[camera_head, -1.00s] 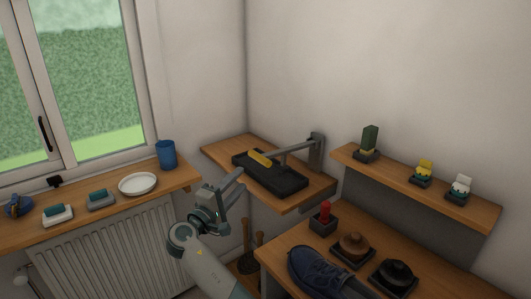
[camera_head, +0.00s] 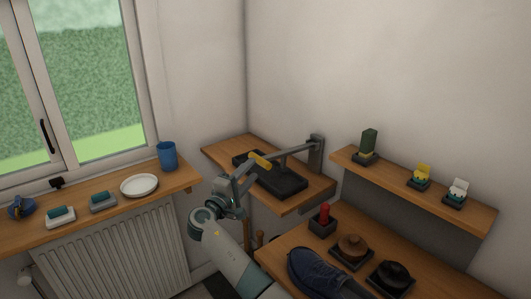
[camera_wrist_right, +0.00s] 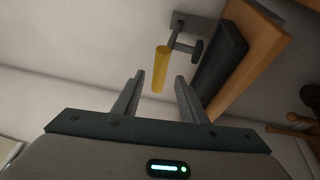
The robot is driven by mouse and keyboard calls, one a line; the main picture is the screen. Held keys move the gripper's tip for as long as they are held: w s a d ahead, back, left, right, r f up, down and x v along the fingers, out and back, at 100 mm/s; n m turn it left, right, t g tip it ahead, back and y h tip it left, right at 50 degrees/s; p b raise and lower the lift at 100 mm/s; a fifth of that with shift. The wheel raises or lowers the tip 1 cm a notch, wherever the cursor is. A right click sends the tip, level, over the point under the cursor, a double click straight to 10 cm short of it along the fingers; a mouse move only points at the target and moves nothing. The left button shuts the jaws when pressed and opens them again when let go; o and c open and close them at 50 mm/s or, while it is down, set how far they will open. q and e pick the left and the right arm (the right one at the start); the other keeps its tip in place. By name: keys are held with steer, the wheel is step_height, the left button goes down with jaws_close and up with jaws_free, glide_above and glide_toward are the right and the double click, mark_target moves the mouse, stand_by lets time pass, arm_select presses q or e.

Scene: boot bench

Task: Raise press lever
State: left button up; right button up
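The press on the corner shelf has a grey lever (camera_head: 293,149) with a yellow handle (camera_head: 261,159), above a black base (camera_head: 282,181). The lever runs from an upright bracket (camera_head: 316,154) on the wall side and lies nearly level. My right gripper (camera_head: 246,168) is beside the handle, at its left. In the right wrist view the gripper (camera_wrist_right: 158,85) is open. The yellow handle (camera_wrist_right: 161,69) shows just beyond the gap between its fingers, and I see no clear contact. My left gripper is not in view.
A bench at the lower right holds a blue shoe (camera_head: 315,274), a red-handled tool (camera_head: 324,215) and two round-topped items. A wall shelf (camera_head: 440,200) holds small brushes. The windowsill at left holds a blue cup (camera_head: 167,155) and a white plate (camera_head: 139,186).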

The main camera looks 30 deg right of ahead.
steer(key=p+x, duration=0.3)
steer(key=x, duration=0.6)
steer(key=shift+w+d, duration=0.15)
steer(key=shift+d, duration=0.1)
steer(key=shift+w+d, duration=0.25)
steer(key=shift+d, duration=0.2)
steer(key=shift+c, duration=0.6)
jaws_close()
steer(key=shift+r, duration=0.15)
